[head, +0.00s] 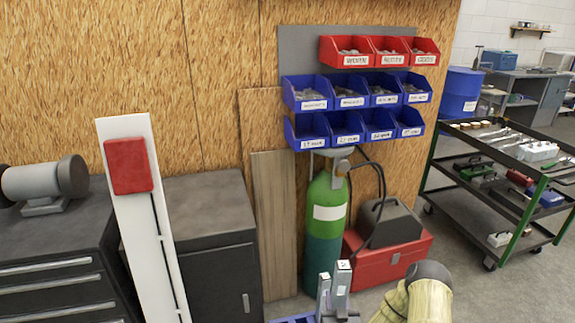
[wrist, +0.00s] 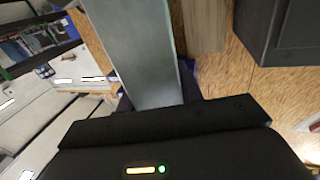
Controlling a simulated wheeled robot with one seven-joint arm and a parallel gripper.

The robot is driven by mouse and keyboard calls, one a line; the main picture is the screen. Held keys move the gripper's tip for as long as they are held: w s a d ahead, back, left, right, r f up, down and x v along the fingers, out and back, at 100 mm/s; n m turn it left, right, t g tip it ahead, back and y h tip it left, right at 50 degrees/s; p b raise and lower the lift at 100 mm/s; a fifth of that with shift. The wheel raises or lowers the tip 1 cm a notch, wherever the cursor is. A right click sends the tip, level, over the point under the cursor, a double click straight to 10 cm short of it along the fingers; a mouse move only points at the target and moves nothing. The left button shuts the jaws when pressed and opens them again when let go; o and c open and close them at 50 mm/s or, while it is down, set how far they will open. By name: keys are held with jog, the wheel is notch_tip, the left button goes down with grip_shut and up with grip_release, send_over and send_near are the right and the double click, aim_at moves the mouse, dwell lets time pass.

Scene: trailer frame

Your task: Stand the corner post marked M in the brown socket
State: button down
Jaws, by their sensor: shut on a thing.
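A grey metal post (wrist: 135,55) fills the middle of the wrist view, its near end at my gripper (wrist: 160,112). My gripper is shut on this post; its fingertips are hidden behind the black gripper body. No letter is readable on the post there. At the bottom of the head view, two grey upright posts (head: 341,285) (head: 323,290) show with small white labels on top, too small to read. I cannot tell which of them is the held one. I do not see the brown socket in either view.
A blue tray edge (head: 290,319) shows beside the posts. Behind stand a green gas cylinder (head: 326,215), a red toolbox (head: 388,255) and a dark cabinet (head: 212,240). A white board with a red pad (head: 128,165) leans at left. A tool cart (head: 505,165) is at right.

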aim_at(344, 281)
jog(key=r+p, duration=0.9)
jog(key=r, duration=0.2)
jog(key=shift+w+r, duration=0.1)
jog(key=shift+w, duration=0.1)
jog(key=shift+s, duration=0.1)
jog(key=shift+s, duration=0.3)
jog(key=s, duration=0.1)
jog(key=s+r, duration=0.1)
jog(key=s, duration=0.1)
jog(key=shift+d+r, duration=0.1)
jog(key=shift+r, duration=0.15)
jog(key=shift+s+r, duration=0.3)
jog(key=shift+s, duration=0.05)
